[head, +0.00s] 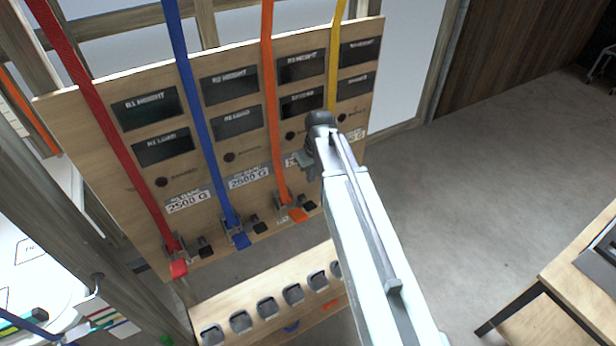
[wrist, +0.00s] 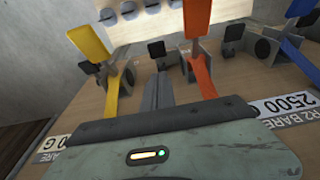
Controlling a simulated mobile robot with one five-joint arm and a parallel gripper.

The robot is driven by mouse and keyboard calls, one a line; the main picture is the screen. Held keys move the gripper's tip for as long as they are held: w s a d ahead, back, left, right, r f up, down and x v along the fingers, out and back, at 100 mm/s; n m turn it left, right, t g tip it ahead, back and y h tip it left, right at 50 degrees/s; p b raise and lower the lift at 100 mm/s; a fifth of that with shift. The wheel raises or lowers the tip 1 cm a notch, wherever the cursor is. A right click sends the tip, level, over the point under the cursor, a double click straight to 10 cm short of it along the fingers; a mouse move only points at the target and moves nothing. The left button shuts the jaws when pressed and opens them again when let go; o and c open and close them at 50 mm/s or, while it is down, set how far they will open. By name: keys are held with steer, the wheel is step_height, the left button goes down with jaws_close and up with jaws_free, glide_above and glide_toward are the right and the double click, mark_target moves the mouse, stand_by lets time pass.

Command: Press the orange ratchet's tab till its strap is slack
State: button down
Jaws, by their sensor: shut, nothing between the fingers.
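The orange ratchet (head: 284,203) is at the foot of the orange strap (head: 268,90), low on the upright wooden board in the head view. Its orange tab (head: 298,215) sticks out at the bottom. In the wrist view the orange tab (wrist: 197,18) is at the top, above the orange strap (wrist: 203,78). My gripper (head: 305,160) is in front of the board, above and slightly right of the ratchet in the head view. In the wrist view its shut, empty fingers (wrist: 158,92) point up between the yellow and orange straps, apart from the orange tab.
Red (head: 105,130), blue (head: 195,110) and yellow (head: 335,50) straps run down the same board (head: 100,92). A black pad (head: 309,206) sits beside the orange ratchet. A ledge with several grey cups (head: 267,308) lies below. A wooden table (head: 560,290) stands right; floor between is clear.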

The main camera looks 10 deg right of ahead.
steer(key=shift+w+r, duration=0.15)
steer(key=shift+d, duration=0.1)
steer(key=b, duration=1.1)
glide_above(309, 205)
steer(key=f, duration=1.1)
steer(key=shift+w, duration=0.25)
steer(key=f+b, duration=0.1)
steer(key=s+f+b, duration=0.1)
steer(key=f+b, duration=0.1)
steer(key=shift+d, duration=0.15)
steer(key=shift+r, duration=0.15)
